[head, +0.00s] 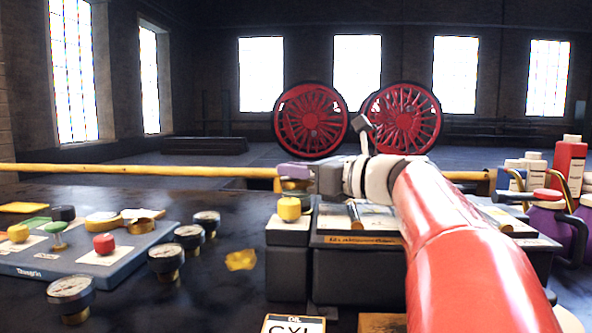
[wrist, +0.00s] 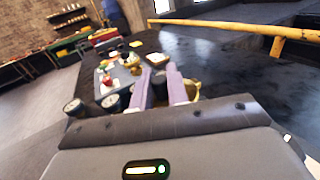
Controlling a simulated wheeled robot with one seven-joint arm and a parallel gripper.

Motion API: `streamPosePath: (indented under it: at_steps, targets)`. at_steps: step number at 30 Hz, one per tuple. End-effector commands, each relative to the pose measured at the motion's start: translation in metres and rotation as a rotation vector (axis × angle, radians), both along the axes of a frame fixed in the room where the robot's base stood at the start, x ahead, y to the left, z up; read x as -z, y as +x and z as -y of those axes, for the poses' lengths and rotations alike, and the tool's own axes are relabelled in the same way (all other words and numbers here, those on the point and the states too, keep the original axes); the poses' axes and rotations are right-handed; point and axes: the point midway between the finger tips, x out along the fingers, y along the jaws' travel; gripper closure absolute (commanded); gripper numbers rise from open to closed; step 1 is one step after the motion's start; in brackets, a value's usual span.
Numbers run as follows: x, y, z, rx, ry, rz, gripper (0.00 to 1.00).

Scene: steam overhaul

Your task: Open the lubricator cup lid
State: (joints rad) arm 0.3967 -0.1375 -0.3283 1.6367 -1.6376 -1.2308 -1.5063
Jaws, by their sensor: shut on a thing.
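My gripper (head: 287,171) is in the head view left of centre, at the end of my red arm, with its purple fingers level and pointing left. A brass piece, apparently the lubricator cup (head: 292,187), shows just under the fingers, above a yellow knob. Brass (wrist: 192,88) shows at the right of the fingers. The fingers are shut on what seems to be the lid, which they mostly hide, so its angle cannot be told.
A yellow knob (head: 289,209) tops a dark block below the gripper. Several gauges (head: 168,262) and a blue-grey board (head: 95,255) with coloured knobs stand at left. A yellow rail (head: 130,170) runs behind the bench. Bottles, including a red one (head: 569,163), stand at right.

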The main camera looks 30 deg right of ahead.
Motion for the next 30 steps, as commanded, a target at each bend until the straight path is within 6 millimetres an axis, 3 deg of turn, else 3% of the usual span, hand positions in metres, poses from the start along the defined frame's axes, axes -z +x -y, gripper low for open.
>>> streamPosePath:
  at_steps: [14,30]
  targets:
    - [-0.010,0.004,0.003,0.001,0.080,-0.122,1.00]
    - [-0.023,0.021,0.015,0.003,0.354,-0.532,1.00]
